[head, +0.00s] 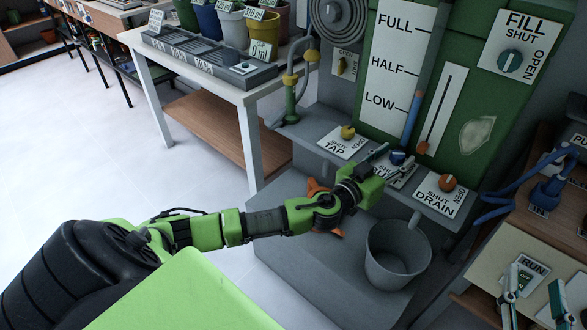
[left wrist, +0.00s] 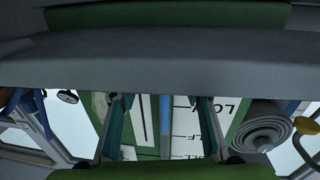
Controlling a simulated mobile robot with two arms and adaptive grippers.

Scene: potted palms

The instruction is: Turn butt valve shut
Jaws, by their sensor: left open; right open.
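A blue valve knob (head: 398,157) sits on the grey ledge between the TAP and DRAIN valves. Its label (head: 402,176) is mostly hidden by my left gripper, with only part of a word showing. My left gripper (head: 389,161) is open, its two fingers on either side of the blue knob; I cannot tell whether they touch it. In the left wrist view the open fingers (left wrist: 162,125) show against the upside-down level gauge, and the knob is not visible. The green butt (head: 460,90) stands behind the ledge. My right gripper (head: 534,295) is open at the lower right.
The yellow TAP knob (head: 347,132) and orange DRAIN knob (head: 447,182) flank the blue one closely. The FILL dial (head: 511,61) is higher up. A grey bucket (head: 397,252) stands below the ledge. A RUN switch (head: 525,275) is near my right gripper.

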